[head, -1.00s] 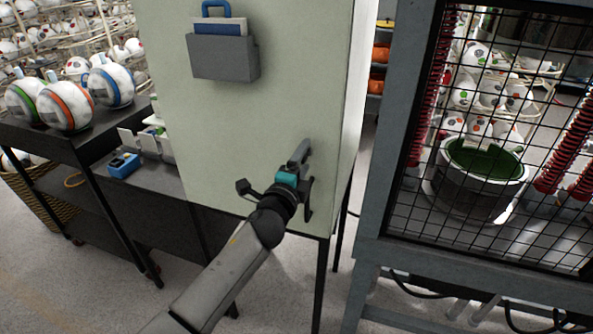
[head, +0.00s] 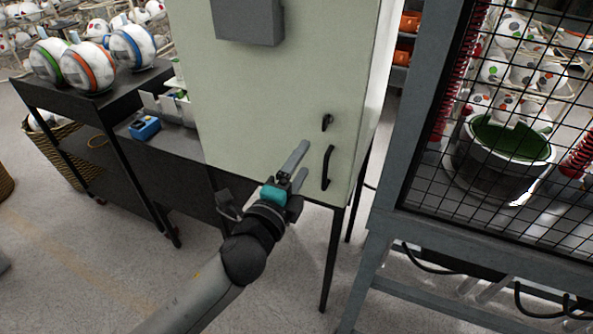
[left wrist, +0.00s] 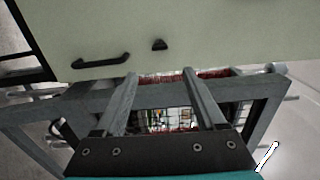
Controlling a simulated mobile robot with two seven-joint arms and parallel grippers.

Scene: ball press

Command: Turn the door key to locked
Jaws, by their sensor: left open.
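The door key (head: 327,122) is a small dark piece on the pale green cabinet door (head: 270,110), just above the black door handle (head: 328,168). In the left wrist view the key (left wrist: 159,45) and the handle (left wrist: 101,62) show near the top, apart from my fingers. My left gripper (head: 302,163) is open and empty, in front of the door, left of the handle and below the key. The left gripper's two fingers (left wrist: 160,82) are spread in the wrist view. Whether the key is turned is too small to tell. My right gripper is not in view.
A grey wall pocket (head: 250,20) is on the cabinet's upper door. A black shelf (head: 95,95) with several striped balls stands at the left. A mesh-fronted press frame (head: 390,190) stands close on the right. The floor in front is clear.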

